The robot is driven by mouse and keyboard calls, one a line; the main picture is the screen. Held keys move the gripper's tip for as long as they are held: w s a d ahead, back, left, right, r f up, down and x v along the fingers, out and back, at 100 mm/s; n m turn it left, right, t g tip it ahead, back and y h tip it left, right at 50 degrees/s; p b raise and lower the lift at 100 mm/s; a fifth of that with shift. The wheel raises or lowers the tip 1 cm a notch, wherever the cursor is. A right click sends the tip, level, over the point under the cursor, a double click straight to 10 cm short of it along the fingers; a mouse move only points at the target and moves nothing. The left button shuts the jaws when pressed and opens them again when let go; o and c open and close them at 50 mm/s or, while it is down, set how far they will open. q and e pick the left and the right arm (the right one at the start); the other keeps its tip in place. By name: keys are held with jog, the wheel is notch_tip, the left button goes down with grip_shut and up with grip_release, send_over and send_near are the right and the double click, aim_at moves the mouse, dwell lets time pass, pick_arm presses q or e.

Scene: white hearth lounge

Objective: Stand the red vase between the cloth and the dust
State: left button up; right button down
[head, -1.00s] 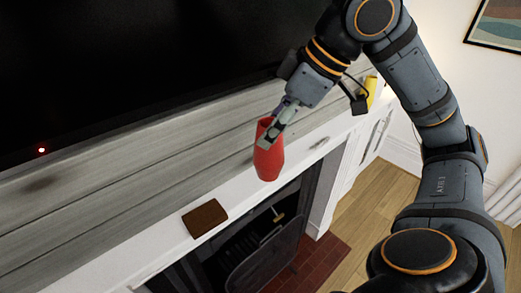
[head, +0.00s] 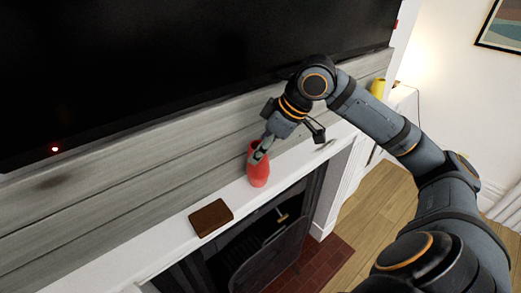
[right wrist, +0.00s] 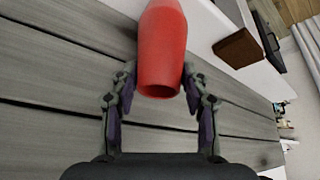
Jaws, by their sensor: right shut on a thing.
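My right gripper (head: 262,151) is shut on the vase's upper part. In the right wrist view the vase (right wrist: 163,48) sits between both fingers, and the cloth (right wrist: 238,48) lies apart from it. My left gripper is not in view.
A dark television screen (head: 190,70) hangs above the grey plank wall (head: 110,205) behind the shelf. The fireplace opening (head: 255,235) is below the shelf front. A yellow object (head: 377,88) stands farther right.

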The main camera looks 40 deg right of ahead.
jog(key=shift+a+r, duration=0.1)
jog(key=c, duration=0.7)
grip_release()
jog(key=shift+o, duration=0.2)
jog(key=b+v, duration=0.1)
jog(key=v, duration=0.2)
jog(key=shift+s+r+b, duration=0.1)
jog(key=shift+r+b, duration=0.15)
jog(key=shift+b, duration=0.05)
jog(key=v, duration=0.8)
jog(key=shift+s+r, duration=0.2)
jog(key=shift+r, duration=0.05)
